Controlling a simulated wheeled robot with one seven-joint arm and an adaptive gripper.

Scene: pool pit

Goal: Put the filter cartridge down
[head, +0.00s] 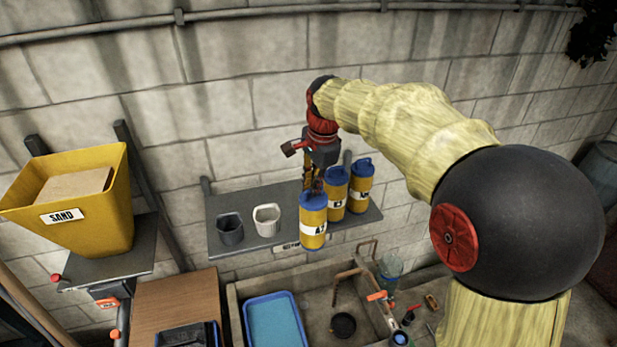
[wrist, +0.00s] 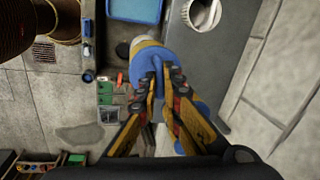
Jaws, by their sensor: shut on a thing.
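The filter cartridge (head: 313,228) is a yellow cylinder with a blue lid and a white label starting with "A". It hangs upright from my gripper (head: 316,186), which is shut on the blue handle on its lid. In the wrist view the fingers of my gripper (wrist: 165,78) pinch the handle of the blue lid (wrist: 147,58). The cartridge overlaps the front edge of the grey wall shelf (head: 228,250); I cannot tell whether it touches it. Two similar cartridges, one in the middle (head: 336,193) and one at the right (head: 360,187), stand on the shelf.
A dark grey cup (head: 230,229) and a white cup (head: 266,219) stand on the shelf's left part. Below are a stone sink (head: 315,290), a blue tray (head: 273,322) and a clear bottle (head: 390,268). A yellow sand bin (head: 95,215) stands at the left.

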